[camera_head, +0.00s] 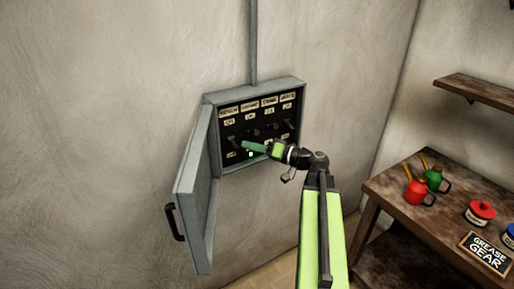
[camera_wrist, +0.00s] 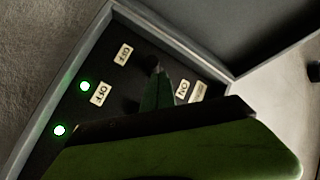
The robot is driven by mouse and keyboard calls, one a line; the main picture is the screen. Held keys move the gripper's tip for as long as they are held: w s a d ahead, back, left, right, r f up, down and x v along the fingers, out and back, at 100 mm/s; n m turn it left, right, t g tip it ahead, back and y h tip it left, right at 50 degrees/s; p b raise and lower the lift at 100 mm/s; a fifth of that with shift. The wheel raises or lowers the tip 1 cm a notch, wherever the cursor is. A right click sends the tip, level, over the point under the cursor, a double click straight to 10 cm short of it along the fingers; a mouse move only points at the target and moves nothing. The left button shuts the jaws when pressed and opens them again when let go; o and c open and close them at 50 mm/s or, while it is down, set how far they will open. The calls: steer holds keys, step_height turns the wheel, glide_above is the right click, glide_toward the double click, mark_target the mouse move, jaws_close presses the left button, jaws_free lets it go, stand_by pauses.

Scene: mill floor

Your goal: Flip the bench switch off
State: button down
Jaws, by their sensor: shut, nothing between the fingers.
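An open grey switch box (camera_head: 301,87) hangs on the wall, with a row of several dark lever switches under name plates. The far-left plate (camera_head: 229,111) seems to read BENCH, but the lettering is blurred. The switch under it (camera_head: 232,141) is dark, and its lever position is unclear. My gripper (camera_head: 244,143) is shut and empty, its green fingers pointing left into the box near the lower left switches. In the wrist view the fingertips (camera_wrist: 158,72) are close to a dark lever; I cannot tell whether they touch.
The box door (camera_head: 196,185) stands open to the left with a black handle. Green lamps glow in the panel (camera_wrist: 85,86), beside OFF labels. A wooden bench (camera_head: 385,200) at right holds red and green cans, a red pot and a GREASE GEAR sign (camera_head: 486,254). A shelf hangs above.

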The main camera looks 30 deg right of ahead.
steer(key=w+d+v, duration=0.1)
steer(key=d+v, duration=0.1)
steer(key=v, duration=1.1)
steer(key=shift+d, duration=0.15)
steer(key=shift+s, duration=0.25)
